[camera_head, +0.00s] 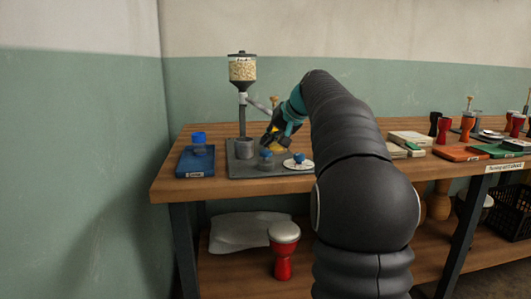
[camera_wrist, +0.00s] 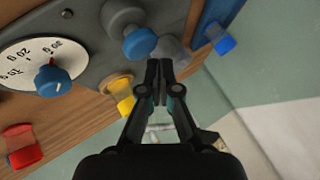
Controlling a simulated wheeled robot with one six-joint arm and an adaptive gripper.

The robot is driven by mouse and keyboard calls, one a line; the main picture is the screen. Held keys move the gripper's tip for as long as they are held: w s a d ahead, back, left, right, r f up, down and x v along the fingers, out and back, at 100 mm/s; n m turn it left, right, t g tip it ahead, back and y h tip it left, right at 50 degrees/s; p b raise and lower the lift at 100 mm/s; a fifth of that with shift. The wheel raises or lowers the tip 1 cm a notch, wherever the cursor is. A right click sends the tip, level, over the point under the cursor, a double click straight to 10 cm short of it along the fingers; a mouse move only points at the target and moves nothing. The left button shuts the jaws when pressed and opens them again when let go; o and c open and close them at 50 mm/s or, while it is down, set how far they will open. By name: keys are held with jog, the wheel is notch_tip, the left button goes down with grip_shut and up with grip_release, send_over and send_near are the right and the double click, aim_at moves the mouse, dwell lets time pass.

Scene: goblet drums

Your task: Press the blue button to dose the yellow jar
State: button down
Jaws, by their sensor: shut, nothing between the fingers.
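The blue button (camera_head: 266,154) caps a grey round housing on the dispenser's base plate. In the wrist view the blue button (camera_wrist: 140,43) lies just beyond and left of my fingertips, with no contact visible. My gripper (camera_head: 268,139) is above the plate, behind the button in the head view. In the wrist view my gripper (camera_wrist: 159,66) is shut and empty. A yellow jar (camera_wrist: 122,94) shows left of my fingers in the wrist view. In the head view the yellow thing (camera_head: 279,149) below my gripper is partly hidden.
A white dial with a blue knob (camera_head: 299,158) sits right of the button. A blue-topped jar (camera_head: 198,138) is left. A red jar (camera_wrist: 22,148) shows in the wrist view.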

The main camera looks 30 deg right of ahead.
aim_at(268, 152)
jog(key=shift+f, duration=0.15)
dwell(0.4)
jog(key=shift+f, duration=0.25)
jog(key=shift+f+b, duration=1)
jog(key=shift+f, duration=0.05)
dwell(1.2)
jog(key=shift+r, duration=0.1)
dwell(0.4)
jog(key=shift+r+p, duration=1.35)
notch_tip(268, 152, up, 3)
jog(key=shift+f+p, duration=0.2)
jog(key=shift+p, duration=1)
jog(key=shift+r+p, duration=0.3)
jog(key=shift+r, duration=0.9)
